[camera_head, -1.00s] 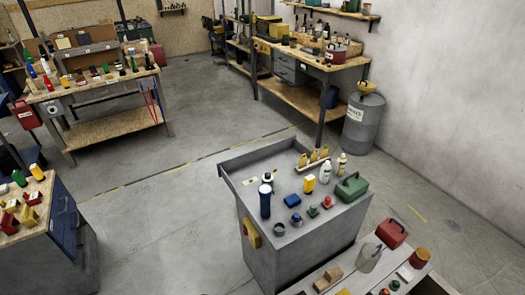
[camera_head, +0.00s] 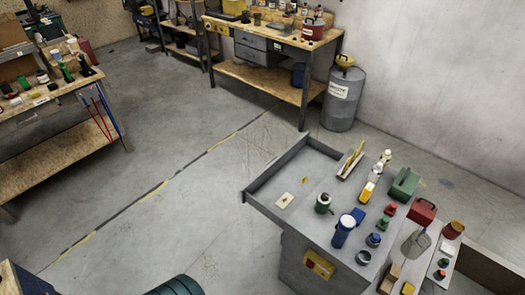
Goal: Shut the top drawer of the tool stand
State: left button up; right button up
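The grey tool stand (camera_head: 310,272) is at lower right in the head view, with its top crowded with bottles and tools. A shallow grey rimmed tray, which looks like its top drawer (camera_head: 268,190), juts out past the body at the left, apparently open. A small pale plate (camera_head: 284,200) lies in it. The drawer's far wall and left edge show clearly; I see no handle. Neither of my grippers is in view, and nothing visible touches the drawer.
A blue bottle (camera_head: 343,231), green case (camera_head: 403,184) and red box (camera_head: 422,211) stand on top. A yellow and red box (camera_head: 320,265) is on the stand's side. A workbench (camera_head: 272,85) and grey drum (camera_head: 342,98) stand behind. The floor (camera_head: 180,215) left of the stand is open.

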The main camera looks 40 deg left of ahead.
aim_at(310, 159)
jog(key=j+z, duration=0.15)
jog(key=j, duration=0.9)
jog(key=j+z, duration=0.1)
jog(key=j, duration=1)
jog(key=k+j+z, duration=0.15)
jog(key=j, duration=0.9)
